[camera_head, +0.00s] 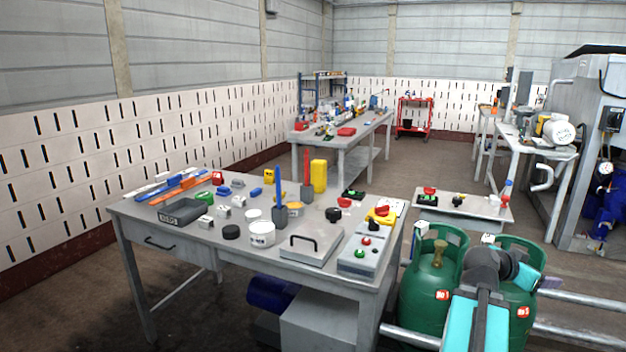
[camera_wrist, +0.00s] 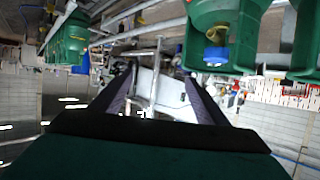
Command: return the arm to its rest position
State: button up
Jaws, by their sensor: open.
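My arm (camera_head: 480,320), with teal and dark grey links, rises at the bottom right of the head view. It stands in front of two green gas cylinders and partly covers them. In the wrist view my gripper (camera_wrist: 160,75) shows two dark fingers spread apart with nothing held between them. The fingertips are hard to make out in the head view, where a dark wrist part lies over the right cylinder. The wrist picture looks upside down.
The left green cylinder (camera_head: 425,295) and right green cylinder (camera_head: 523,322) stand close to my arm, beside metal rails (camera_head: 580,335). A grey workbench (camera_head: 200,238) with many small items stands to the left. Open floor (camera_head: 445,160) lies farther back between the benches.

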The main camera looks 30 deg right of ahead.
jog(key=w+a+f+n+t+y+p, duration=0.1)
jog(key=w+a+f+n+y+p, duration=0.15)
jog(key=w+a+f, duration=0.55)
jog(key=w+a+f+n+t+y+p, duration=0.1)
jog(key=w+a+f+n+y, duration=0.3)
jog(key=f, duration=0.6)
jog(key=w+a+f+n+y+p, duration=0.1)
jog(key=w+a+f+n, duration=0.1)
jog(key=a+f, duration=0.7)
jog(key=w+a+f+n+y+p, duration=0.1)
jog(key=w+a+f+n+p, duration=0.15)
jog(key=a+f, duration=0.6)
jog(key=s+a+f+n+g+y+p, duration=0.1)
jog(key=s+a+f+n+y, duration=0.2)
jog(key=a, duration=0.7)
jog(key=s+a+f+n+g+p, duration=0.1)
jog(key=s+a+f+g, duration=0.3)
jog(key=a, duration=0.7)
jog(key=s+a+f+n+y+p, duration=0.1)
jog(key=s+a+f+n, duration=0.1)
jog(key=s+a, duration=0.4)
jog(key=s+a+f+n+g+y+p, duration=0.1)
jog(key=s+a+f+n+p, duration=0.1)
jog(key=s+a+f, duration=0.3)
jog(key=s+a, duration=0.2)
jog(key=a, duration=0.1)
